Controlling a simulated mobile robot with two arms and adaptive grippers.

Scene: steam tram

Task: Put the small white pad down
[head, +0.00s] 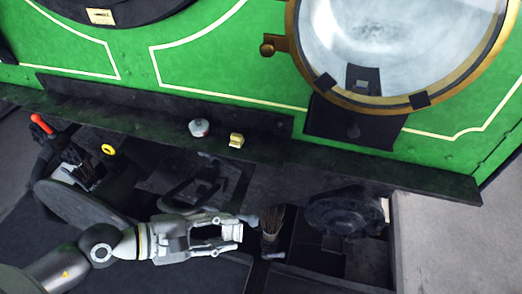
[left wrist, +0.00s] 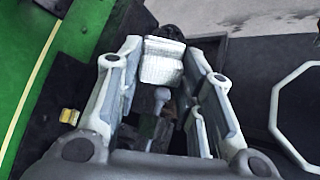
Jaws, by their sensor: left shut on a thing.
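The small white pad (left wrist: 161,66) shows in the left wrist view, between the far ends of my left gripper's fingers. It has a pale, textured face. My left gripper (left wrist: 163,68) is shut on it, with the fingers still well apart around its width. In the head view my left gripper (head: 238,240) reaches in from the left over the dark ledge in front of the green tram side. My right gripper is in neither view.
A dark round fitting (head: 347,215) is farther right. A red-handled tool (head: 42,123) is at left.

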